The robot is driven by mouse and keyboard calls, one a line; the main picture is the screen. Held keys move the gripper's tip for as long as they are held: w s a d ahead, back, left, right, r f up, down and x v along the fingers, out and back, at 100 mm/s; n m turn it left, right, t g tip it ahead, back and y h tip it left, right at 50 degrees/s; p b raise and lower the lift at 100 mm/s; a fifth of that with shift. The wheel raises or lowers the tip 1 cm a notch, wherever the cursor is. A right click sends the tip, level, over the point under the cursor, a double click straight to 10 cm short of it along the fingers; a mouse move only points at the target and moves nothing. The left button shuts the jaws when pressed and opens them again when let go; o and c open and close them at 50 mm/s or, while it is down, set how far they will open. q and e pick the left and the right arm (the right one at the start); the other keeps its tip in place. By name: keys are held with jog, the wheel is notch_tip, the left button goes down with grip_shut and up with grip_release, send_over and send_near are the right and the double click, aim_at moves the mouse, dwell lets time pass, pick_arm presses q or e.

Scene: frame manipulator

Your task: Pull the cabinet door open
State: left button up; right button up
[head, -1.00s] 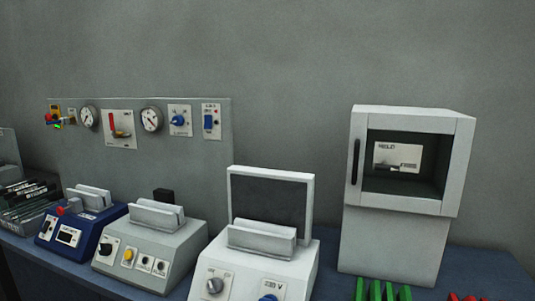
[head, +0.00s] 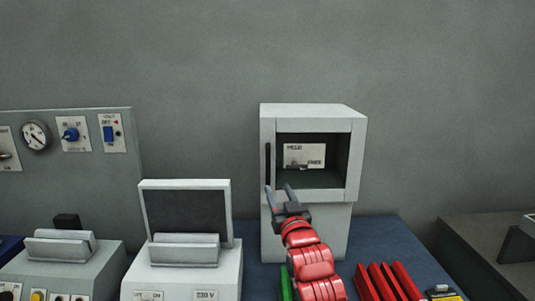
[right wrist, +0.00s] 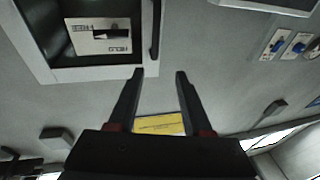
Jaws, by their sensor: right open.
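The white cabinet (head: 305,112) stands on the blue bench against the grey wall. Its door has a dark window frame and a vertical black handle (head: 268,164) on its left side. A label plate (head: 304,156) shows through the window. My right gripper (head: 279,187) is open and empty, in front of the cabinet near the lower end of the handle. In the right wrist view the cabinet (right wrist: 150,50) appears upside down, with the handle (right wrist: 155,30) beyond the open fingers (right wrist: 158,74). The handle is not between the fingers. My left gripper is not in view.
Left of the cabinet are a white device with a raised panel (head: 186,212) and a grey device (head: 62,248). Red bars (head: 388,282) and a green bar (head: 285,284) lie on the bench (head: 385,232) in front. Wall space above is clear.

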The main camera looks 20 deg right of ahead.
notch_tip(320, 180, up, 3)
jog(key=s+g, duration=0.1)
jog(key=g, duration=0.1)
jog(key=p, duration=0.7)
send_near(269, 162)
jog(key=w, duration=0.9)
jog(key=shift+w+d, duration=0.25)
jog(key=shift+d, duration=0.1)
jog(key=shift+w+p, duration=0.35)
jog(key=shift+w, duration=0.35)
grip_shut()
